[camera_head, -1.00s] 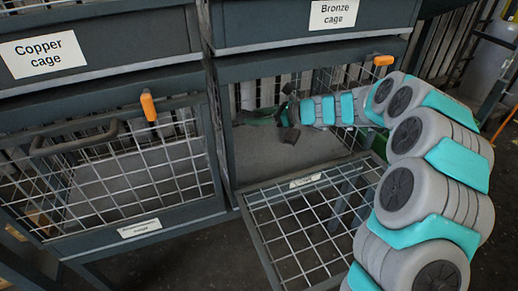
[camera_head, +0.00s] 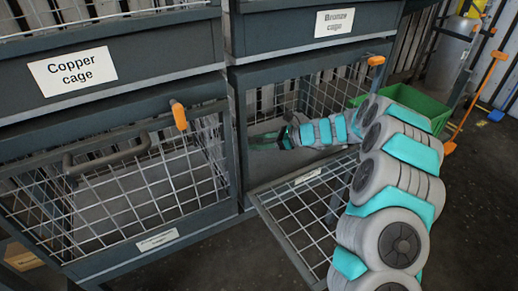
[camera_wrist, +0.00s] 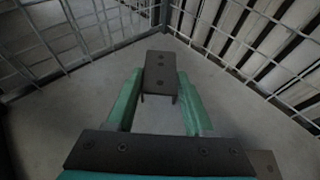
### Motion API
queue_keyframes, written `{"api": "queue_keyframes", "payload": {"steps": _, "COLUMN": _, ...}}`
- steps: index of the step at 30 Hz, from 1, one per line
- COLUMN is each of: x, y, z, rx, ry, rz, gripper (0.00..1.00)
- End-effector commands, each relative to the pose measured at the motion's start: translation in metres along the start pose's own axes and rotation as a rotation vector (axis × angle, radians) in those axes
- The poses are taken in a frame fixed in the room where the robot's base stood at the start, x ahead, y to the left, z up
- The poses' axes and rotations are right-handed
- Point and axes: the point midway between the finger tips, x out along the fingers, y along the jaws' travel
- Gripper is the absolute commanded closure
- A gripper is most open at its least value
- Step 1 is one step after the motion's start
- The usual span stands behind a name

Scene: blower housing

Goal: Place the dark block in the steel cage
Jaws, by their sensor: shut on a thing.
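My gripper (camera_head: 270,139) reaches through the open front of the lower right mesh cage (camera_head: 238,150). In the wrist view its green fingers (camera_wrist: 158,98) are closed on the dark block (camera_wrist: 160,72), held between the tips. The block shows two small dots on its top face. It is over the grey cage floor, near a back corner; whether it touches the floor I cannot tell. In the head view the block is not clearly distinguishable. The cage's door hangs folded down, with a small label (camera_head: 308,176) too small to read, so I cannot confirm it is the steel cage.
The copper cage label (camera_head: 72,75) and bronze cage label (camera_head: 335,22) are on the upper cages. The lower left cage (camera_head: 130,200) has its mesh front shut. Mesh walls (camera_wrist: 65,40) bound the gripper.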

Motion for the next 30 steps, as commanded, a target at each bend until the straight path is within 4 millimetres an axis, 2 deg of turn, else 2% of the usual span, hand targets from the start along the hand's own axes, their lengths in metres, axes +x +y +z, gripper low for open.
{"api": "queue_keyframes", "payload": {"steps": 6, "x": 0.011, "y": 0.000, "z": -0.028, "rx": 0.004, "ry": 0.001, "rz": 0.001, "gripper": 1.00}}
{"api": "queue_keyframes", "payload": {"steps": 17, "x": 0.012, "y": 0.000, "z": -0.030, "rx": 0.002, "ry": 0.000, "rz": 0.000, "gripper": 1.00}}
{"api": "queue_keyframes", "payload": {"steps": 18, "x": 0.012, "y": 0.000, "z": -0.030, "rx": 0.002, "ry": 0.000, "rz": 0.000, "gripper": 0.44}}
{"api": "queue_keyframes", "payload": {"steps": 25, "x": 0.012, "y": 0.000, "z": -0.029, "rx": 0.002, "ry": 0.000, "rz": 0.000, "gripper": 0.18}}
{"api": "queue_keyframes", "payload": {"steps": 30, "x": 0.012, "y": 0.000, "z": -0.029, "rx": 0.001, "ry": 0.000, "rz": 0.000, "gripper": 0.18}}
